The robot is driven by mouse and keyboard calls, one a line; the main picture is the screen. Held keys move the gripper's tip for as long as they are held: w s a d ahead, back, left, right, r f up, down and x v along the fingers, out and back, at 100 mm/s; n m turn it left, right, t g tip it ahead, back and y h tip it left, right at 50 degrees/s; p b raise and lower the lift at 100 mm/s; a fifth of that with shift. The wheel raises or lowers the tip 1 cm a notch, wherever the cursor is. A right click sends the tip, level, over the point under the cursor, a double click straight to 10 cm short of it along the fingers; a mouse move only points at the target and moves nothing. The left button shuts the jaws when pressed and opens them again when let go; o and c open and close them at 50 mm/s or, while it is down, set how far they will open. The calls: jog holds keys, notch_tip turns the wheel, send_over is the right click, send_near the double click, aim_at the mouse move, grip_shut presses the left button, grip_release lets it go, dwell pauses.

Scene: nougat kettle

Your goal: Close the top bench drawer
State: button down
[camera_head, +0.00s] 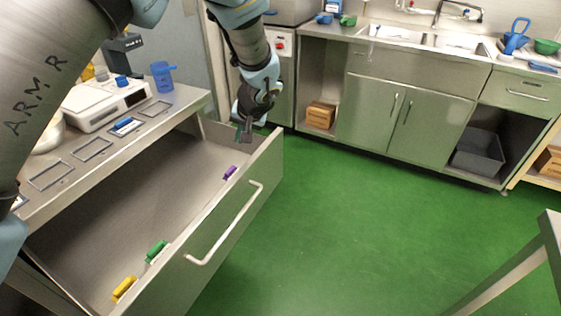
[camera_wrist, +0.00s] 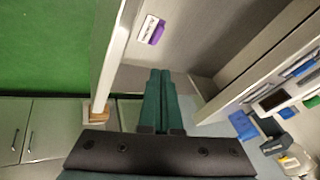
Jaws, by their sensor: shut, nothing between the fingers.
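The top bench drawer (camera_head: 225,232) is pulled far out from under the bench in the head view. Its front panel with a pale bar handle (camera_head: 228,222) faces the green floor. My gripper (camera_head: 245,132) is shut and empty at the drawer's far end, close to the far corner of the front panel. In the wrist view my gripper (camera_wrist: 159,75) points over the drawer's inside, with the front panel (camera_wrist: 116,60) to its left. I cannot tell whether the fingers touch the drawer. Purple (camera_head: 230,172), green (camera_head: 156,250) and yellow (camera_head: 123,289) items lie inside along the front.
The bench top (camera_head: 75,170) carries a white scale (camera_head: 108,104), a blue jug (camera_head: 162,77) and flat frames. A sink counter (camera_head: 415,90) stands across the green floor (camera_head: 345,215). A table leg (camera_head: 505,270) stands at lower right. The floor before the drawer is clear.

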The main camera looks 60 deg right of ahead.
jog(key=s+d+f+m+h+b, duration=0.1)
jog(key=s+d+f+m, duration=0.2)
jog(key=s, duration=0.5)
jog(key=s+d+f+h+b, duration=0.1)
jog(key=s+d+f+b, duration=0.15)
jog(key=s+d, duration=0.35)
jog(key=p, duration=0.7)
send_near(278, 162)
notch_tip(278, 162, down, 4)
jog(key=d, duration=0.2)
jog(key=shift+w+a+f+p, duration=0.1)
jog(key=shift+w+f+p, duration=0.05)
jog(key=shift+w, duration=0.35)
jog(key=shift+w+a+f+p, duration=0.1)
jog(key=shift+w+p, duration=0.05)
jog(key=shift+w, duration=0.35)
jog(key=shift+w, duration=0.1)
